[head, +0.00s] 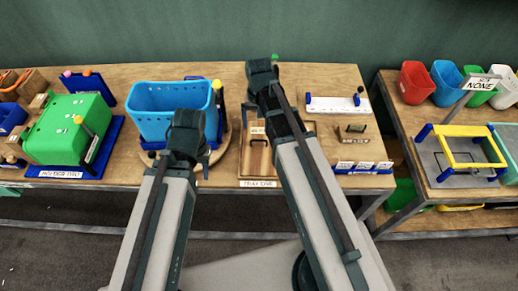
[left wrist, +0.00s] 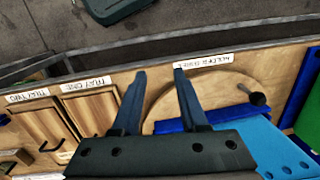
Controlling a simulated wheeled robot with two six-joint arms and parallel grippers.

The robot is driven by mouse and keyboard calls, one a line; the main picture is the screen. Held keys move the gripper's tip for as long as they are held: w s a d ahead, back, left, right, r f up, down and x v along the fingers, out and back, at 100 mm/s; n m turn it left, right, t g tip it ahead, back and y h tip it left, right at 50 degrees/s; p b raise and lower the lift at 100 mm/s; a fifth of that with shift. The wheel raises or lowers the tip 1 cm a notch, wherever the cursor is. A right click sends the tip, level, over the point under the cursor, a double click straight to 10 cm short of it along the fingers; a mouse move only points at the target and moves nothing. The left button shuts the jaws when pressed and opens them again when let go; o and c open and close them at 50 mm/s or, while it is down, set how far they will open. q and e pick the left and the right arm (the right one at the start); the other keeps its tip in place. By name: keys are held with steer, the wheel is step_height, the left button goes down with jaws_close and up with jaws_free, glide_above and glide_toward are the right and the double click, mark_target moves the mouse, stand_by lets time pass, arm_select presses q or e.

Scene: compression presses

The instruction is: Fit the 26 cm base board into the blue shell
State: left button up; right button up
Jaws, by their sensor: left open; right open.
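The blue shell (head: 160,118) is a light blue open tub with holes along its rim, on a round wooden turntable (head: 222,143) at the left-centre of the bench. Part of the shell shows at lower right in the left wrist view (left wrist: 275,155). My left gripper (head: 188,155) is in front of the shell's right side; its two fingers (left wrist: 160,75) are apart and empty, over the turntable's edge. My right gripper (head: 262,75) is beyond the tray area, right of the shell, its fingertips hidden. Wooden boards with dark handles (left wrist: 92,112) lie in labelled trays; I cannot read a 26 cm mark.
A green shell (head: 70,128) on a blue base stands at left. A white rail (head: 335,104) and a small handled block (head: 353,130) lie right of my right arm. Another table (head: 455,195) holds a yellow frame (head: 470,150) and coloured bins (head: 445,82). A floor gap separates the tables.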

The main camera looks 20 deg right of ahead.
steer(key=b, duration=0.5)
glide_toward(259, 143)
steer(key=shift+s+a+f, duration=0.3)
steer(key=shift+s+f, duration=0.4)
steer(key=shift+s, duration=0.05)
steer(key=shift+f, duration=0.1)
step_height(259, 143, down, 5)
steer(key=b, duration=0.4)
steer(key=shift+w+d+b, duration=0.1)
steer(key=shift+b, duration=0.3)
steer(key=c, duration=1.2)
